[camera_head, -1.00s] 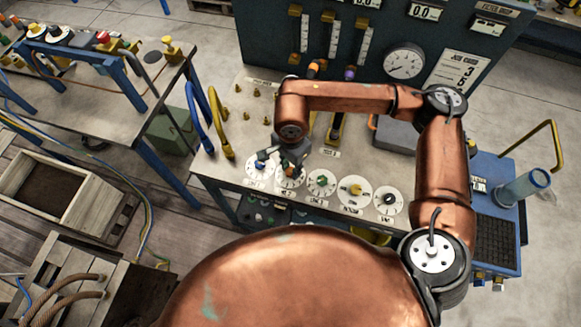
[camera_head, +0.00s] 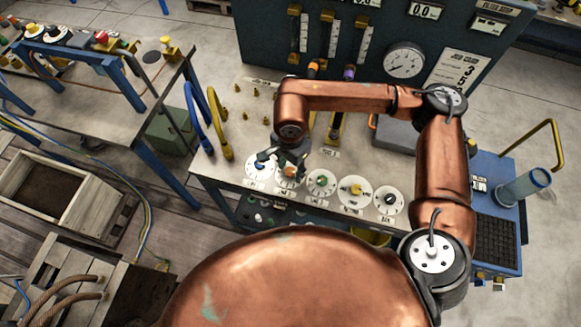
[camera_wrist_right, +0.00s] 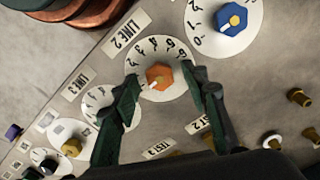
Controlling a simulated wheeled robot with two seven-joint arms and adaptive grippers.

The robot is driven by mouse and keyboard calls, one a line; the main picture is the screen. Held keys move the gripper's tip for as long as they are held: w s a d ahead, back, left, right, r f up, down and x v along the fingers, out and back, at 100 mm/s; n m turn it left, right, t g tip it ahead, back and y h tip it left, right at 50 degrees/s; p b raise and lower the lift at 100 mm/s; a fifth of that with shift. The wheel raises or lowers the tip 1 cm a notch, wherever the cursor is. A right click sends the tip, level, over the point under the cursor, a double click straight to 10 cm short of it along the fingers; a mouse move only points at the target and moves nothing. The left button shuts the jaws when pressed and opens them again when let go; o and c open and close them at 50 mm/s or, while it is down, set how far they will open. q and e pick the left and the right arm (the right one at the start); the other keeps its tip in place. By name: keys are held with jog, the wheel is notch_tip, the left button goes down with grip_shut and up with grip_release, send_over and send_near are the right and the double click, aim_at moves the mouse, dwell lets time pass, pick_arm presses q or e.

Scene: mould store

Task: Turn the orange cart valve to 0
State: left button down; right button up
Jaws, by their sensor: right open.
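The orange valve (camera_wrist_right: 159,76) is a six-sided knob on a round white numbered dial (camera_wrist_right: 160,45), on the sloped panel by a "LINE 2" label. Its white mark points to the lower left in the wrist view; the number there is hidden or unreadable. In the head view the orange knob (camera_head: 289,171) is small and partly covered. My right gripper (camera_wrist_right: 160,74) is open, its two dark fingers on either side of the knob with gaps visible. In the head view my right gripper (camera_head: 283,166) is over the dials. My left gripper is not in view.
A blue knob (camera_wrist_right: 231,19) sits on the neighbouring dial, close to one finger. Green (camera_head: 321,182), yellow (camera_head: 355,189) and dark (camera_head: 389,199) knobs continue the row. Brass fittings (camera_wrist_right: 299,97) stand nearby. Blue and yellow hoop handles (camera_head: 220,125) rise left of the dials.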

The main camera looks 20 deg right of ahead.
aim_at(291, 171)
notch_tip(291, 171, up, 12)
dwell(0.6)
dwell(0.5)
